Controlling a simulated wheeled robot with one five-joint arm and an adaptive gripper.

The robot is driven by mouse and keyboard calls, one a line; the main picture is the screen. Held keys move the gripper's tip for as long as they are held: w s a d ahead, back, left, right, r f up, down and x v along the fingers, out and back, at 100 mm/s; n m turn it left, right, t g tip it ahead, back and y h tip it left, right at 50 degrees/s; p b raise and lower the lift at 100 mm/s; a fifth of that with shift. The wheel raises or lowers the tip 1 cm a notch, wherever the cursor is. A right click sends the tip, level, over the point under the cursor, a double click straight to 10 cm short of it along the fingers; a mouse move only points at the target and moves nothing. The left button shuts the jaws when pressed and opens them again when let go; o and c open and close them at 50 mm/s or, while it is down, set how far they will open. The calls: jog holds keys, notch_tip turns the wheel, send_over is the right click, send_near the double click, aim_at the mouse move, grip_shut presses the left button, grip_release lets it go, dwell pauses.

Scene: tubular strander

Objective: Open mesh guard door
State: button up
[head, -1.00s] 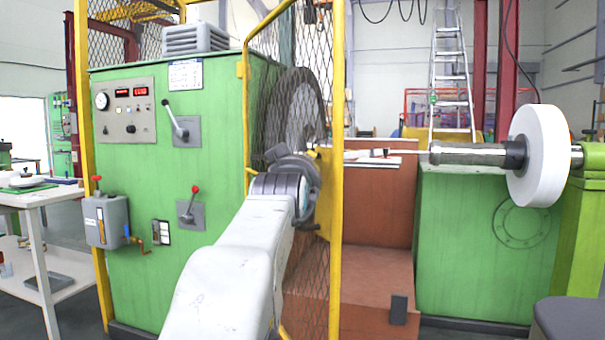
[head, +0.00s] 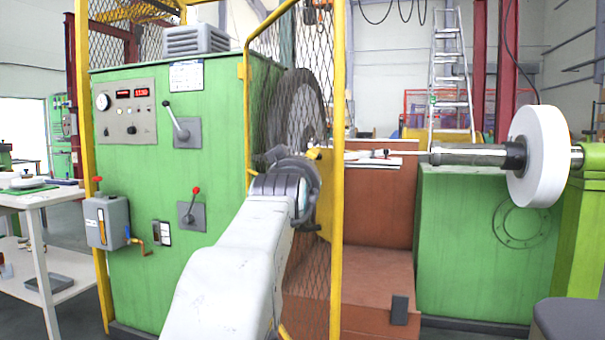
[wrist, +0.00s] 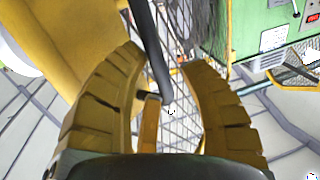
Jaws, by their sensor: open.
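The mesh guard door (head: 337,240) is a yellow tubular frame with diamond wire mesh, upright beside the green machine cabinet in the head view. My gripper (head: 314,154) is at the door's mid height, partly hidden behind my own wrist. In the wrist view my gripper (wrist: 160,60) is open, with one ridged yellow-brown finger on each side. A dark bar (wrist: 151,50), which looks like the door handle, runs down between the fingers with an orange-yellow piece (wrist: 150,125) at its lower end. I see no clear contact. Mesh (wrist: 185,30) shows behind it.
The green cabinet (head: 215,100) with levers and gauges stands left of the door. A large dark wheel (head: 300,110) is behind the mesh. Brown steps (head: 370,280) and a white spool (head: 540,155) are to the right. A white table (head: 40,195) stands far left.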

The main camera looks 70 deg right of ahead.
jog(key=shift+w+a+r, duration=0.1)
jog(key=shift+r, duration=0.3)
jog(key=s+a, duration=0.2)
jog(key=a, duration=0.9)
jog(key=shift+s+a+f, duration=0.25)
jog(key=shift+a+f, duration=0.05)
jog(key=shift+f, duration=0.05)
jog(key=shift+o, duration=0.2)
